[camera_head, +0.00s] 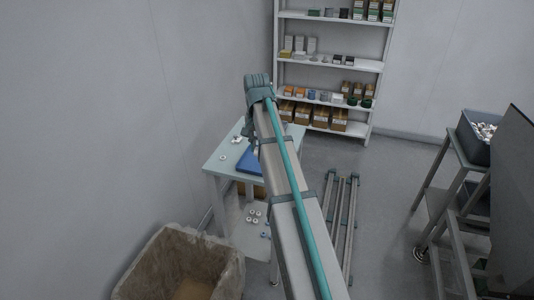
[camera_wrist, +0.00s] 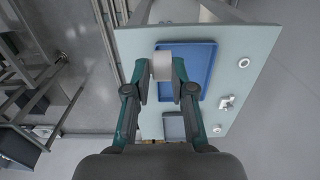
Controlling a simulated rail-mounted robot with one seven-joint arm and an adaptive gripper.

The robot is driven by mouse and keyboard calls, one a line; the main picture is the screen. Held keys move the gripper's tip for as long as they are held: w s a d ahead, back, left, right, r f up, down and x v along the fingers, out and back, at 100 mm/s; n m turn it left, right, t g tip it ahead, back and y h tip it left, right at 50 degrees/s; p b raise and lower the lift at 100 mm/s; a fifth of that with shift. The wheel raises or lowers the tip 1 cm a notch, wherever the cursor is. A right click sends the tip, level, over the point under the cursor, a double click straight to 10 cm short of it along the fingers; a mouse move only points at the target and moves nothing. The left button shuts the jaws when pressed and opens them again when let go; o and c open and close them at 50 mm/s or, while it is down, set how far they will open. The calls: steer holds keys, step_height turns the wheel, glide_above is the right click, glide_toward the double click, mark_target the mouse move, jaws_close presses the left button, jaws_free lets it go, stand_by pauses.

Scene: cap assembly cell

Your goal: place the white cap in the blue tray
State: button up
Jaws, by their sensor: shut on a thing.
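The white cap (camera_wrist: 162,66) is held between the fingertips of my gripper (camera_wrist: 163,80) in the wrist view. My gripper is shut on it. The blue tray (camera_wrist: 201,62) lies on the table behind the cap, and the cap overlaps the tray's left part in this view. How high the cap is above the tray cannot be told. In the head view, part of the blue tray (camera_head: 249,160) shows on the table to the left of my arm; my arm hides the rest. The gripper's fingers and the cap cannot be made out there.
The pale table (camera_head: 221,174) also carries small white parts (camera_wrist: 244,63) and a grey tray (camera_wrist: 174,126). A large bin (camera_head: 179,263) stands front left. A shelf (camera_head: 331,61) stands behind. A grey crate (camera_head: 477,136) of white parts is at the right.

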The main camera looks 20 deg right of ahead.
steer(key=w+d+f+p, duration=0.1)
steer(key=w+f, duration=0.1)
steer(key=w, duration=0.1)
steer(key=w+d+f+p, duration=0.1)
steer(key=w+f, duration=0.2)
steer(key=w, duration=0.1)
steer(key=w+d+f+p, duration=0.1)
steer(key=w+d+f, duration=0.1)
steer(key=w, duration=0.2)
steer(key=shift+f+p, duration=0.35)
steer(key=shift+f, duration=0.05)
steer(key=shift+w+d+f, duration=0.15)
steer(key=shift+w+f, duration=0.25)
steer(key=shift+f, duration=0.15)
steer(key=shift+w+f+p, duration=0.15)
steer(key=shift+f+p, duration=0.45)
steer(key=shift+f, duration=1.2)
steer(key=shift+f, duration=0.15)
steer(key=o, duration=0.7)
steer(key=shift+c, duration=0.2)
step_height(320, 180, up, 12)
steer(key=b, duration=0.3)
steer(key=shift+r, duration=0.2)
